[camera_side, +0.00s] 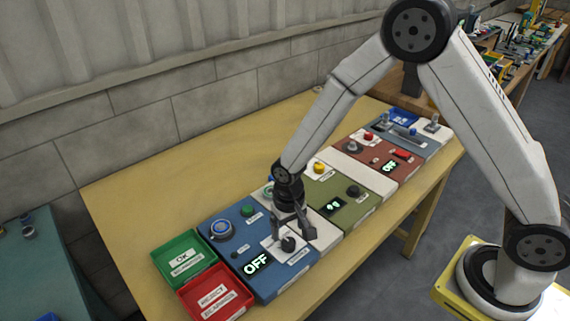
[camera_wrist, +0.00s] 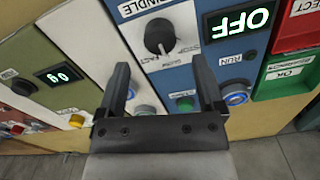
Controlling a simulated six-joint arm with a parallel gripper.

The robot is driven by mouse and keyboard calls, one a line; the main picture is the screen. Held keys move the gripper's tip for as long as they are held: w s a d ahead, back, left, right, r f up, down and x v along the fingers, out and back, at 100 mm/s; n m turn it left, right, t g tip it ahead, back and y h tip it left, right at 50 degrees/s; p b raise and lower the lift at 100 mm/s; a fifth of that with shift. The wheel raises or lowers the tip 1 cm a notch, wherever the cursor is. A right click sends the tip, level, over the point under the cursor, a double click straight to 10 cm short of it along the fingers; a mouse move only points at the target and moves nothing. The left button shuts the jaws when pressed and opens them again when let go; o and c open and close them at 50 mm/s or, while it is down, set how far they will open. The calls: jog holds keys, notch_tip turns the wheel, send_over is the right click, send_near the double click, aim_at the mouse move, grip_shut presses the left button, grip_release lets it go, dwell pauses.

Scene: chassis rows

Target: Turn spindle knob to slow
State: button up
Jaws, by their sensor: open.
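The spindle knob is black and round with a raised grip bar, on a white plate of the blue panel. It shows in the wrist view (camera_wrist: 160,36) and in the side view (camera_side: 288,243). In the wrist view, STOP is printed to its lower right and another word, partly legible, to its lower left. A pale mark shows near its lower edge; its exact setting is hard to read. A display (camera_wrist: 240,22) beside it reads OFF. My gripper (camera_side: 293,232) is open and empty, its fingers close above the knob. In the wrist view the fingertips (camera_wrist: 162,70) stand apart, below the knob.
A blue ringed button (camera_side: 221,229) and a green button (camera_side: 247,210) share the panel. Green (camera_side: 184,258) and red (camera_side: 214,293) trays stand left of it. Bare table lies behind the panels.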

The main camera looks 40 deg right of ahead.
aim_at(290, 240)
jog(key=shift+r, duration=1.55)
jog(key=shift+s+d+r, duration=0.15)
jog(key=shift+d+r, duration=0.05)
jog(key=s+d+r+n+t, duration=0.2)
jog(key=s+d+r, duration=0.6)
jog(key=s, duration=0.3)
jog(key=shift+s+d+r+t, duration=0.15)
jog(key=shift+d+r+t, duration=0.15)
jog(key=shift+d, duration=0.35)
